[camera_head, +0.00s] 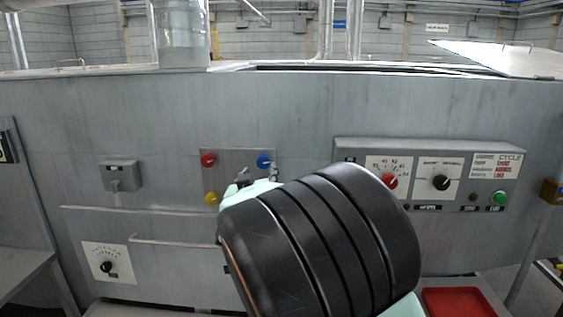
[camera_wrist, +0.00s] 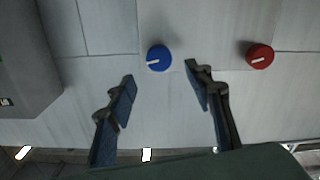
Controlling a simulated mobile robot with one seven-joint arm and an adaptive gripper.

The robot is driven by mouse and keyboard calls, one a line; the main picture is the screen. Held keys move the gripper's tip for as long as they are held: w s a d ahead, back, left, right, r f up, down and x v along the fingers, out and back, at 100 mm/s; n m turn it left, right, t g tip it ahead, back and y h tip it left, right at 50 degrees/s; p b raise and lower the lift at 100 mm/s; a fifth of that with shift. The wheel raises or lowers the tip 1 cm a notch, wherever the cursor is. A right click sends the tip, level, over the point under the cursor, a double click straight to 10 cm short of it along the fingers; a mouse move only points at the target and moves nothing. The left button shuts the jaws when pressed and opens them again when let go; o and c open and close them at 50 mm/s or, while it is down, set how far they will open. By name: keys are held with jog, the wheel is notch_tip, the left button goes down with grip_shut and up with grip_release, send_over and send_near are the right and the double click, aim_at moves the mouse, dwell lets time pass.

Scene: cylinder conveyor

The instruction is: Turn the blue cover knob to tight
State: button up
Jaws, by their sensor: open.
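The blue cover knob (camera_head: 263,161) is on a small grey panel on the machine front, right of a red knob (camera_head: 208,160) and above a yellow knob (camera_head: 211,198). In the wrist view the blue knob (camera_wrist: 159,58) is round, with a white line running nearly level to its left edge. My gripper (camera_wrist: 160,75) is open and empty, its two fingers on either side of the blue knob in the picture, apart from it. In the head view my dark arm link hides most of the gripper and the panel's lower right.
The red knob (camera_wrist: 260,56) sits right of my fingers in the wrist view. A control box (camera_head: 430,172) with dials projects to the right, and a grey box (camera_head: 120,174) to the left. A red tray (camera_head: 460,302) lies low at right.

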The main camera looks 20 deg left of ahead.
aim_at(263, 162)
jog(key=p+x, duration=0.1)
jog(key=x, duration=0.6)
jog(key=shift+w, duration=0.2)
jog(key=c, duration=1.2)
